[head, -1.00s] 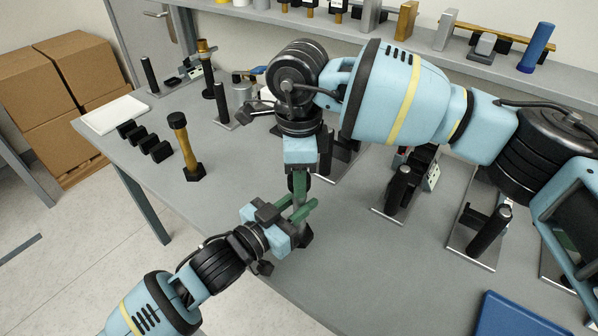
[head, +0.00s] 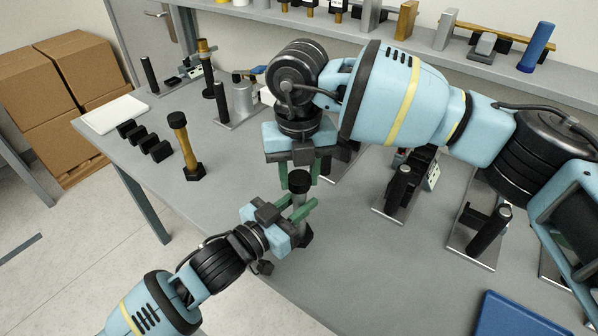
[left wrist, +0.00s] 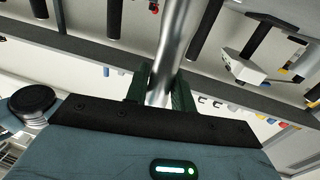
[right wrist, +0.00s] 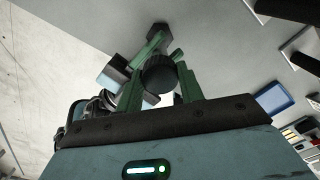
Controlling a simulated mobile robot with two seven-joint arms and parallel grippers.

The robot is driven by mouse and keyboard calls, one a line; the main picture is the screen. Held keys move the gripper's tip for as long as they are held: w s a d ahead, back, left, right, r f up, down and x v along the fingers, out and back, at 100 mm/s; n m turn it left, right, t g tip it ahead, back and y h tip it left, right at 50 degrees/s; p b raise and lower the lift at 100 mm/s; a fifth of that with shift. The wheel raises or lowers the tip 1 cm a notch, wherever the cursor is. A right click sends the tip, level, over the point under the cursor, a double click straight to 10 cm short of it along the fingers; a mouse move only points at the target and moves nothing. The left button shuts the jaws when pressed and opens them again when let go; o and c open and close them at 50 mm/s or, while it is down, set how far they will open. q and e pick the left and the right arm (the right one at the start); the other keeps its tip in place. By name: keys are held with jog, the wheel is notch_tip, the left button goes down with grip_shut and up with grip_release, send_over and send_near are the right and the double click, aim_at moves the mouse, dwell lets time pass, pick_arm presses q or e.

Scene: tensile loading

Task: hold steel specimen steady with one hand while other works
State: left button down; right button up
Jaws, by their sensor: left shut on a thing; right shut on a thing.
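The steel specimen (head: 299,198) stands upright near the front edge of the table, with a black top end (head: 299,181) and a black bottom end. My left gripper (head: 303,210) comes in from the side and is shut around its silver shaft, which also shows between the fingers in the left wrist view (left wrist: 172,50). My right gripper (head: 299,172) points down from above, with its green fingers on either side of the black top end. That top end shows between the fingers in the right wrist view (right wrist: 158,74); the exact contact is hard to see.
A brass specimen with black ends (head: 181,143) stands to the left, beside several black blocks (head: 148,140) and a white tray (head: 114,115). Fixtures with black posts (head: 401,185) stand to the right. A blue tray (head: 520,312) lies front right. Bare table lies between.

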jog(key=o, duration=1.2)
jog(key=shift+c, duration=0.2)
notch_tip(320, 180, up, 12)
jog(key=shift+a, duration=0.1)
pick_arm(q)
jog(key=c, duration=1.1)
grip_release()
jog(key=v, duration=0.8)
jog(key=shift+b, duration=0.3)
pick_arm(e)
jog(key=shift+w+f, duration=0.15)
jog(key=shift+f, duration=0.55)
pick_arm(q)
jog(key=shift+d, duration=0.1)
